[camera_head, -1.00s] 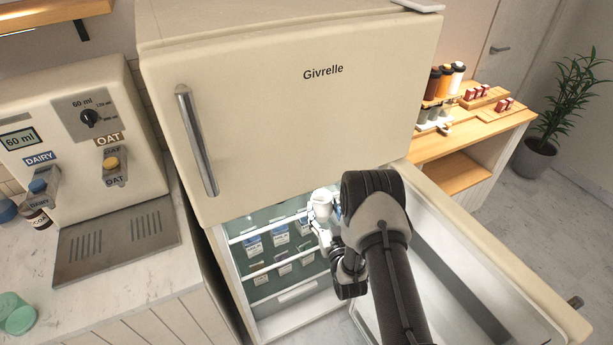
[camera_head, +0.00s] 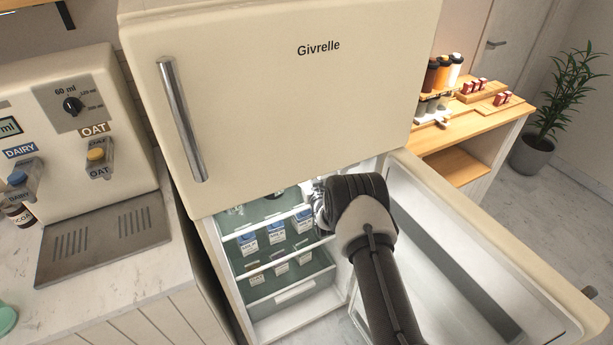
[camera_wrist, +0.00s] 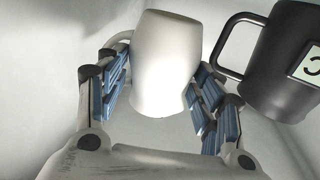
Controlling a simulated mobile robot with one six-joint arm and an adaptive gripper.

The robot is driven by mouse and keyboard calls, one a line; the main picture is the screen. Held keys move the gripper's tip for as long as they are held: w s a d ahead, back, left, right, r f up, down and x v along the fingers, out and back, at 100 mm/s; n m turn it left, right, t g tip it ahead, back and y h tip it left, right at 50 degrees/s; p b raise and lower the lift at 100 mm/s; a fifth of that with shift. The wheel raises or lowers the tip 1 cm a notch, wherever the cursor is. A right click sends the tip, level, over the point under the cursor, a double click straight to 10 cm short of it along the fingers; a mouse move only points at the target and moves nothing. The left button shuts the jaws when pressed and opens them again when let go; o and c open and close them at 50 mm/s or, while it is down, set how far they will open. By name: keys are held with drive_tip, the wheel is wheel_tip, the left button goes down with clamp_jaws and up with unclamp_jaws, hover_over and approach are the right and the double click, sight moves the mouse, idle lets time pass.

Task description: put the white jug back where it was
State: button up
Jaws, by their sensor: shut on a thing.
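The white jug (camera_wrist: 165,65) fills the middle of the wrist view, with its handle on the left. My gripper (camera_wrist: 160,85) has its blue-padded fingers on both sides of the jug and is shut on it. In the head view my gripper (camera_head: 318,203) is inside the open lower compartment of the cream fridge (camera_head: 290,100), mostly behind my arm. I cannot make out the jug there. A dark mug or jug (camera_wrist: 278,65) with a white label marked "C" stands close to the right of the white jug in the wrist view.
Cartons (camera_head: 276,235) stand on the fridge shelves to the left of my gripper. The open fridge door (camera_head: 500,250) lies to the right of my arm. A milk dispenser (camera_head: 75,130) is on the left counter. A wooden side table (camera_head: 480,130) stands behind.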

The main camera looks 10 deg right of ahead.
drive_tip(key=shift+w+r, duration=0.1)
drive_tip(key=shift+w, duration=0.2)
drive_tip(key=shift+w+f+b, duration=0.15)
drive_tip(key=shift+f+b, duration=0.7)
drive_tip(key=shift+f, duration=0.85)
drive_tip(key=shift+f, duration=0.15)
drive_tip(key=o, duration=1.3)
drive_tip(key=shift+f, duration=0.1)
